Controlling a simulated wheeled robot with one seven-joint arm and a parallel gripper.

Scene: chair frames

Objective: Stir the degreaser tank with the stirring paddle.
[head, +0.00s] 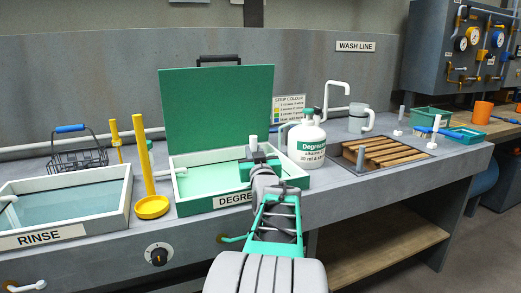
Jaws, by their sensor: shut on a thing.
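The degreaser tank (189,206) is a white-rimmed basin of pale green liquid, labelled "DEGRE…", with its green lid (218,108) standing open behind. My gripper (259,165) is over the right part of the tank. It is shut on an upright thing whose white top (253,143) shows above the jaws, apparently the stirring paddle. The paddle's lower part is hidden behind my gripper and arm, so I cannot tell how deep it reaches.
A white Degreaser jug (307,143) stands close to the tank's right. A yellow post with a round base (152,207) stands between it and the rinse tank (72,203). A wire basket (78,158) sits behind. A wooden-slatted recess (382,153) lies right.

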